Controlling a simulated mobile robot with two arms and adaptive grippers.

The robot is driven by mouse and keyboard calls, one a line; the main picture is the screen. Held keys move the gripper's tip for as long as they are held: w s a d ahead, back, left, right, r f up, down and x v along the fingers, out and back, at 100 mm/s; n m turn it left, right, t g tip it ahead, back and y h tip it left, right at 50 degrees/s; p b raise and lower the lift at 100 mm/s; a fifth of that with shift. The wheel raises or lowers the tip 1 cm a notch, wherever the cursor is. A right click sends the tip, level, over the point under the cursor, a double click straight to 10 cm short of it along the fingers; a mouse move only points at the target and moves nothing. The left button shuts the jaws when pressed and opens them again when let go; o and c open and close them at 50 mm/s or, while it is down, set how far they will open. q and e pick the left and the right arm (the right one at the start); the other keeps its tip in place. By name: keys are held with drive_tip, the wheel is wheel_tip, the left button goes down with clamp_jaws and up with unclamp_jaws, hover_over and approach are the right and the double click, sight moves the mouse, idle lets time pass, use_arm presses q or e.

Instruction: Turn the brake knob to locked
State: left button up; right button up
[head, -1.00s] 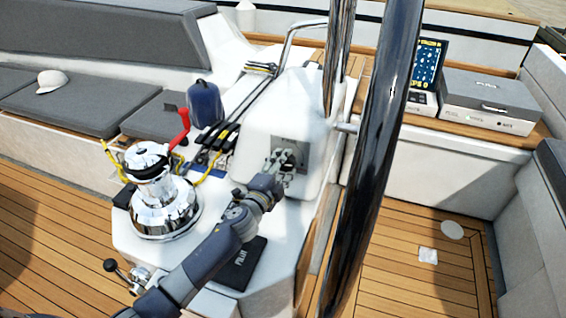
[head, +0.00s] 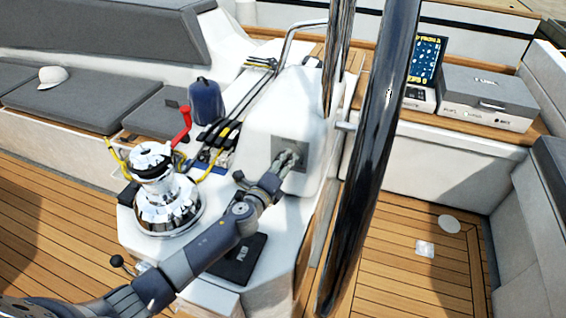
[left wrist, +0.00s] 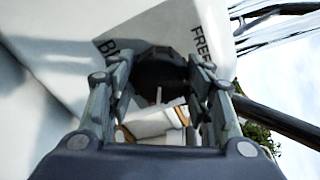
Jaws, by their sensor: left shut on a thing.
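The brake knob (left wrist: 160,75) is dark and round, with a short pale mark near its lower edge in the left wrist view. It sits on a grey plate (head: 277,142) on the white pedestal. The plate carries the word FREE (left wrist: 202,45) and a second word that is mostly hidden, beginning with B. My left gripper (head: 289,158) reaches the plate and is shut on the knob, one finger on each side; it also shows in the left wrist view (left wrist: 160,95). In the head view the gripper hides the knob. My right gripper is out of view.
A chrome winch (head: 165,195) with a red handle stands left of my forearm. A large dark wheel rim (head: 375,150) rises just right of the pedestal. A grey case (head: 487,97) rests on the far bench.

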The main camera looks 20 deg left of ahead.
use_arm(q)
drive_tip(key=shift+m, duration=0.3)
drive_tip(key=o, duration=1.1)
drive_tip(key=s, duration=0.4)
drive_tip(key=s+r, duration=0.1)
drive_tip(key=s, duration=0.3)
drive_tip(key=s+a, duration=0.1)
drive_tip(key=s, duration=0.2)
drive_tip(key=shift+s+a+r, duration=0.1)
drive_tip(key=shift+s+r, duration=0.1)
drive_tip(key=shift+s, duration=0.2)
drive_tip(key=shift+f, duration=0.1)
